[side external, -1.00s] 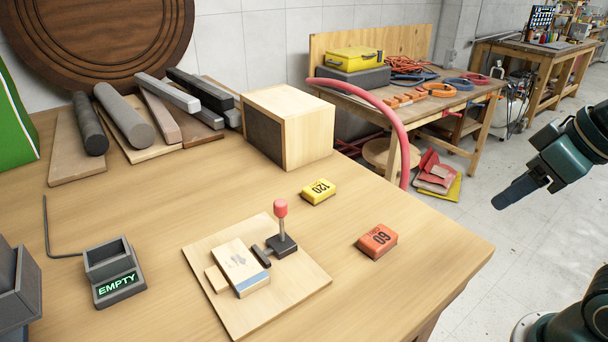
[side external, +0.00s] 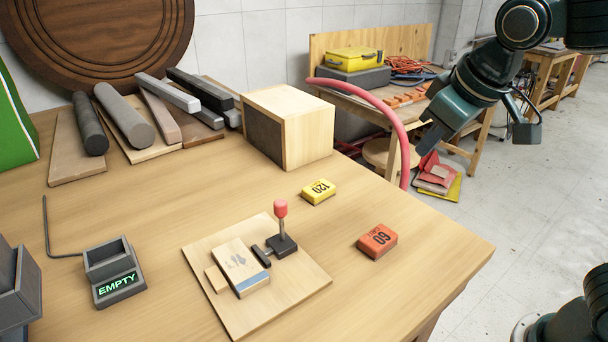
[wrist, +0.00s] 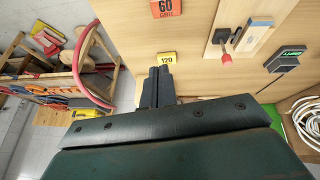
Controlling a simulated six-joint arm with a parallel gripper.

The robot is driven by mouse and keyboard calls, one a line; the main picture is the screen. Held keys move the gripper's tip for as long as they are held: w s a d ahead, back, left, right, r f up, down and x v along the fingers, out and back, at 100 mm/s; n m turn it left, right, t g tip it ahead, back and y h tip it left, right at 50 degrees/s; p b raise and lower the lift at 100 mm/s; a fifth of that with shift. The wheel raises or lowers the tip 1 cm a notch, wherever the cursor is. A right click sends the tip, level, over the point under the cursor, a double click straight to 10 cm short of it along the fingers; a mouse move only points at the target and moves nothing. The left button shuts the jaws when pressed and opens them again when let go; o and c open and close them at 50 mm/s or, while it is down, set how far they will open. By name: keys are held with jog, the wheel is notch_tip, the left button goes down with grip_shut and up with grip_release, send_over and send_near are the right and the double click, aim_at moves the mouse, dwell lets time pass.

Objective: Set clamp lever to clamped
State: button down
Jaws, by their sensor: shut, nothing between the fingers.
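The clamp lever (side external: 281,222) stands upright with a red-pink knob, on a dark base fixed to a light wooden board (side external: 300,287). Beside it on the board is a wooden block (side external: 238,262) with a blue edge, and a small dark bar lies between the two. In the wrist view the lever's red knob (wrist: 226,57) shows at the upper right. My gripper (side external: 428,137) is raised beyond the table's right edge, well away from the lever. Its fingers (wrist: 159,86) are together and empty in the wrist view.
A yellow 120 block (side external: 318,192) and an orange 60 block (side external: 377,241) lie right of the board. A wooden box (side external: 290,125) stands behind. A grey holder marked EMPTY (side external: 112,270) and a bent rod (side external: 48,235) are at left. A pink hose (side external: 385,112) arches behind the table.

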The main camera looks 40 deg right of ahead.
jog(key=w+a+f+n+h, duration=0.1)
jog(key=w+a+f, duration=0.1)
jog(key=a, duration=1)
jog(key=w+a+f+n+t+h, duration=0.1)
jog(key=w+a+f, duration=0.2)
jog(key=a, duration=1)
jog(key=shift+w+a+f+n, duration=0.15)
jog(key=shift+w+a+n, duration=0.2)
jog(key=shift+w, duration=0.45)
jog(key=shift+w+d+f, duration=0.1)
jog(key=shift+d+f, duration=0.05)
jog(key=shift+d, duration=0.05)
send_over(281, 223)
jog(key=s+a, duration=0.2)
jog(key=a, duration=0.1)
notch_tip(281, 223, down, 8)
jog(key=shift+d, duration=0.2)
